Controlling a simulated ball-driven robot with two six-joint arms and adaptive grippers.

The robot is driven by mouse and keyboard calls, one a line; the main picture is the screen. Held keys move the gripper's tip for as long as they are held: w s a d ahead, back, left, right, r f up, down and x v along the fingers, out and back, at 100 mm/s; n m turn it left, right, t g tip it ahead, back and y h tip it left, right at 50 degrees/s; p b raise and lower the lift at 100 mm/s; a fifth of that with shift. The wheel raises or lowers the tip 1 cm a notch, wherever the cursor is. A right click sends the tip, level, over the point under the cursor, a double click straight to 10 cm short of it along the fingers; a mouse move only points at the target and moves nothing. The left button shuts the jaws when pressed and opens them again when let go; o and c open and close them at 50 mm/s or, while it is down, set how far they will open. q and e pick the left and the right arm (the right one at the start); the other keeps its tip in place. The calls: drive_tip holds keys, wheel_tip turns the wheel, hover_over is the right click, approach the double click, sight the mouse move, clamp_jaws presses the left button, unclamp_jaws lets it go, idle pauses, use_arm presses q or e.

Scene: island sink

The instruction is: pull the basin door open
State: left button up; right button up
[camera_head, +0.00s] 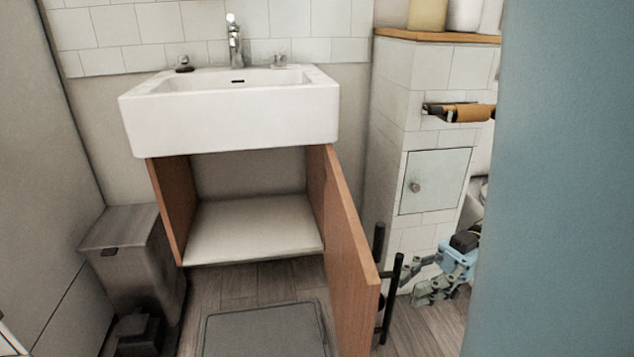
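The brown wooden basin door (349,255) stands swung wide open toward me, hinged at the right side of the cabinet under the white basin (235,118). The cabinet interior (250,225) is exposed and looks empty. A black upright bar (392,300), apparently the door handle, shows beside the door's outer face near its free edge. My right gripper (411,281) is to the right of this bar, with its grey fingers spread and nothing visible between them. A gap seems to separate it from the bar. My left gripper is not in view.
A grey pedal bin (128,250) stands left of the cabinet. A grey mat (265,330) lies on the floor before it. A white tiled block (390,150) with a paper holder (460,112) stands behind my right gripper. A blue surface (570,180) blocks the right side.

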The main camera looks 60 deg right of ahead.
drive_tip(key=v, duration=0.6)
drive_tip(key=shift+d, duration=0.1)
idle(0.4)
